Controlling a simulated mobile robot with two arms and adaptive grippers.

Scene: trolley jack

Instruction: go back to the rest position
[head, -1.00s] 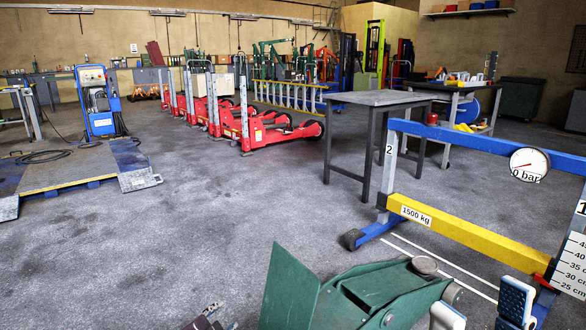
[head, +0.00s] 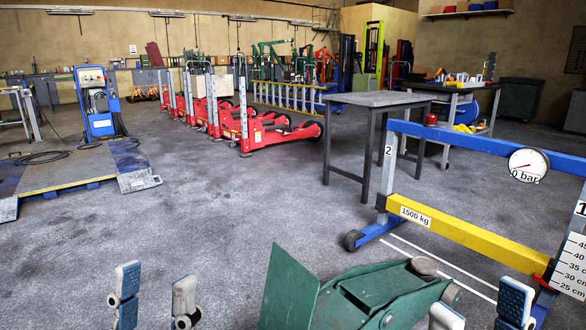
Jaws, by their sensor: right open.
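The green trolley jack (head: 378,301) is at the bottom middle, with its round grey saddle (head: 424,265) on top; its lower part is cut off by the frame. My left gripper (head: 156,292) is at the bottom left, clear of the jack, with its two pale fingers apart and nothing between them. My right gripper (head: 481,309) is at the bottom right, beside the jack's saddle end. Its fingers are apart and I see nothing held between them.
A blue and yellow load frame (head: 468,234) with a gauge (head: 529,165) stands at the right. A dark table (head: 378,99) is behind it. Red jacks (head: 282,135) stand further back. A low platform (head: 70,172) is at the left. The floor between is clear.

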